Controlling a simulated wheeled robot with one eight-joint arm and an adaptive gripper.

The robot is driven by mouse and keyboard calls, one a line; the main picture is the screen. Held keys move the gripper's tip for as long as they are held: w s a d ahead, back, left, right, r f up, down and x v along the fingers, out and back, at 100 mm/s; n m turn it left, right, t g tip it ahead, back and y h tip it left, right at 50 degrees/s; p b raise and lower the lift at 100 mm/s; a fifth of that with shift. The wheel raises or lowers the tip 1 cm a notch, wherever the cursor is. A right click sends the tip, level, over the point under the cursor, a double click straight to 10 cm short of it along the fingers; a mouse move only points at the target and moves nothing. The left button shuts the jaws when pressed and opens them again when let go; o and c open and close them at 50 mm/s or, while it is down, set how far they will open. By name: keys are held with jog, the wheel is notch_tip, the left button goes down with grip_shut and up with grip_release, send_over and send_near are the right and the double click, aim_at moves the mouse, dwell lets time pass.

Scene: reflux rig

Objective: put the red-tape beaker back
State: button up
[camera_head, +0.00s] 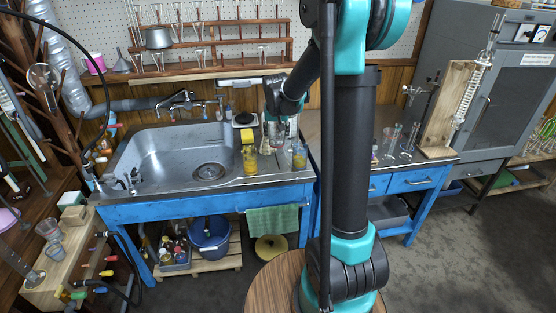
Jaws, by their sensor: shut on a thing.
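My gripper (279,118) points down over the right end of the sink counter. It is shut on a small clear glass vessel (277,136) with a reddish patch, which looks like the red-tape beaker. The view is too small and cluttered to tell whether the vessel touches the counter. A beaker with amber contents (299,157) stands close to its right. A glass with yellow contents (250,161) stands to its left.
A steel sink (165,160) lies left of the glassware. A black round device (244,119) stands behind. More glassware (390,143) and a wooden stand (447,110) are on the right bench. A green towel (272,220) hangs in front.

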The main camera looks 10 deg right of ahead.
aim_at(276, 142)
notch_tip(276, 142, down, 12)
jog(key=shift+r, duration=0.1)
dwell(0.5)
jog(key=o, duration=1.4)
jog(key=shift+f, duration=0.2)
jog(key=shift+r, duration=0.15)
jog(key=v, duration=1.2)
jog(key=s+d+f, duration=0.1)
jog(key=s, duration=0.8)
jog(key=s+d+f+n, duration=0.1)
jog(key=s+d+f, duration=0.1)
jog(key=s, duration=0.7)
jog(key=s+d+f+n, duration=0.1)
jog(key=s+f, duration=0.1)
jog(key=s, duration=0.7)
jog(key=shift+s+d+y, duration=0.1)
jog(key=shift+d+y, duration=0.25)
jog(key=shift+y, duration=0.05)
